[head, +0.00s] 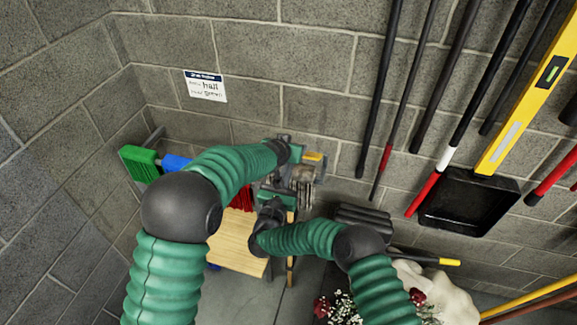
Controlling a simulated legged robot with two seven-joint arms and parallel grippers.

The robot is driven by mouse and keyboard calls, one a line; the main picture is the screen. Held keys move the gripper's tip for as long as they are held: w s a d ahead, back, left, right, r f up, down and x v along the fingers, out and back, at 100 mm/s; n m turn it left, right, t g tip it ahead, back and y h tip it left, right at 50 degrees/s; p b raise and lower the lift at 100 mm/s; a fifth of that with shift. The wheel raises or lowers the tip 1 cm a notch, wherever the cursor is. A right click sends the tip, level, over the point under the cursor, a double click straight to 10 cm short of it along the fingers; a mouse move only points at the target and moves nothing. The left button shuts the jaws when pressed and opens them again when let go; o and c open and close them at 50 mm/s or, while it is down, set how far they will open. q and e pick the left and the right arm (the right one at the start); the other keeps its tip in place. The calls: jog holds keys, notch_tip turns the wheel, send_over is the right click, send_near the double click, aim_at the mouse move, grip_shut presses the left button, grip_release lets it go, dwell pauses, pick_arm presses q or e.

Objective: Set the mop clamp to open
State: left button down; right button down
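A small grey device with a yellow part (313,157), which looks like the mop clamp, is near the middle of the head view, in front of the block wall. Greyish strands or prongs (306,193) hang below it. My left gripper (297,152) reaches in from the left and is right against the device's left side. My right gripper (280,190) points up just below and left of it. The fingers of both grippers are too small and overlapped to read. Whether either touches the clamp, and the clamp's setting, I cannot tell.
A wooden surface (237,245) and red bristles (241,198) are below my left arm. A green brush (139,163) is at left. Poles (378,90), a black dustpan (468,205) and a yellow level (530,95) line the wall at right. Flowers (345,305) are below.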

pick_arm(q)
jog(key=shift+w+r, duration=0.1)
jog(key=shift+r, duration=0.15)
pick_arm(e)
jog(key=shift+w+d+r, duration=0.1)
jog(key=shift+w+r, duration=0.15)
jog(key=shift+r, duration=0.15)
